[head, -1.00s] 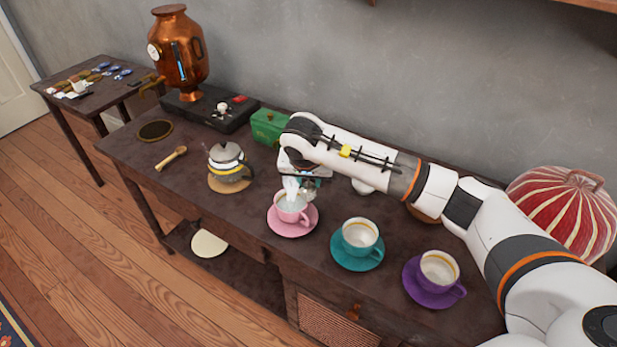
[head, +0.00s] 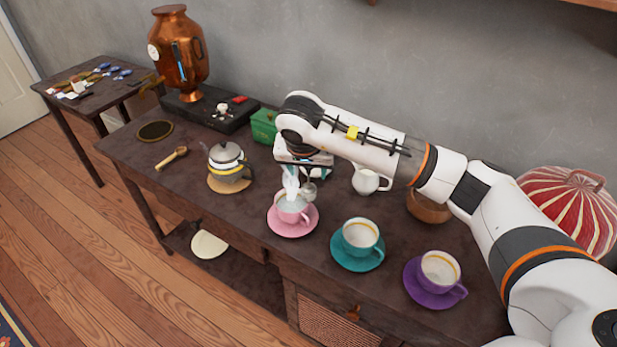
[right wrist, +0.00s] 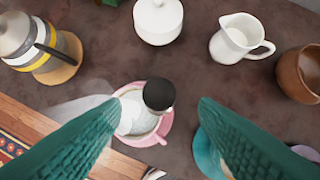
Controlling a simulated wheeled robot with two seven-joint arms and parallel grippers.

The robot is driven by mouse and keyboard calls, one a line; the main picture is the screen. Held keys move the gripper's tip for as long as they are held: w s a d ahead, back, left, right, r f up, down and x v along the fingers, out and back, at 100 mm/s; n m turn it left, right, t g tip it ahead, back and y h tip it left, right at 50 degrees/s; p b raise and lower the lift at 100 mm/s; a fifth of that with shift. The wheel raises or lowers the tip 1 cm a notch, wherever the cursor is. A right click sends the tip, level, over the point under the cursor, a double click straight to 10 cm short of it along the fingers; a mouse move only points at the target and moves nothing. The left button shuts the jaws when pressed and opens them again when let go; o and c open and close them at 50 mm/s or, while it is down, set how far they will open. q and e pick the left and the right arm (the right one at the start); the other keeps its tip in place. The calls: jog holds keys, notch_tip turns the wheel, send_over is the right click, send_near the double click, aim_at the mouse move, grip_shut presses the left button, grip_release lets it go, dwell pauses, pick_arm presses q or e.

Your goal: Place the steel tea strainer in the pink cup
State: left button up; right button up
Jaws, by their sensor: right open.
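The pink cup (head: 291,217) stands upright on its pink saucer, with pale steam over it; it also shows in the right wrist view (right wrist: 146,141). The steel tea strainer (head: 309,189) is at the cup's right rim, below my right gripper (head: 307,174). In the right wrist view its dark handle end (right wrist: 158,95) points up at the camera, and its pale round part overlaps the cup's mouth. How deep it sits is hidden. My right gripper's teal fingers (right wrist: 157,106) are wide apart, one on each side of the strainer, not touching it. My left gripper is out of view.
A teal cup (head: 359,238) and a purple cup (head: 438,270) stand to the right. A glass teapot (head: 229,163) stands left. A white jug (head: 368,180), a brown pot (head: 428,208) and a white lidded bowl (right wrist: 158,18) are behind. The table's front edge is close.

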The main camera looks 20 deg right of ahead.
jog(key=v, duration=0.6)
jog(key=shift+r, duration=0.3)
jog(key=shift+s+a, duration=0.1)
jog(key=shift+s, duration=0.05)
